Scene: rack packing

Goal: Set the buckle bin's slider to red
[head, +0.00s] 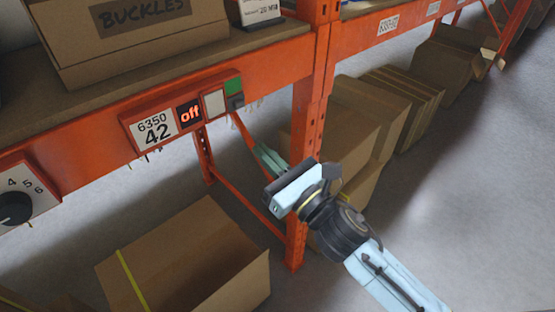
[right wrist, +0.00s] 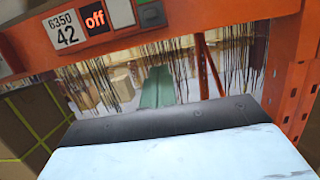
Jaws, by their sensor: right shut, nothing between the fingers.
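The buckle bin, a cardboard box (head: 140,35) marked BUCKLES, stands on the shelf at the upper left of the head view. On the orange beam below it is a panel (head: 190,112) with a "6350 42" label, a lit "off" display and a pale square. At its right end is the slider (head: 237,101), a dark knob below a green patch; no red patch shows. The slider also shows in the right wrist view (right wrist: 151,15). My right gripper (head: 268,158) is shut and empty, below and right of the slider, apart from it. My left gripper is out of view.
A rack upright (head: 309,130) stands close beside my right gripper. A dial (head: 15,207) sits farther left on the beam. An open cardboard box (head: 190,260) is on the floor below. Several boxes (head: 385,110) line the rack behind. The floor at right is clear.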

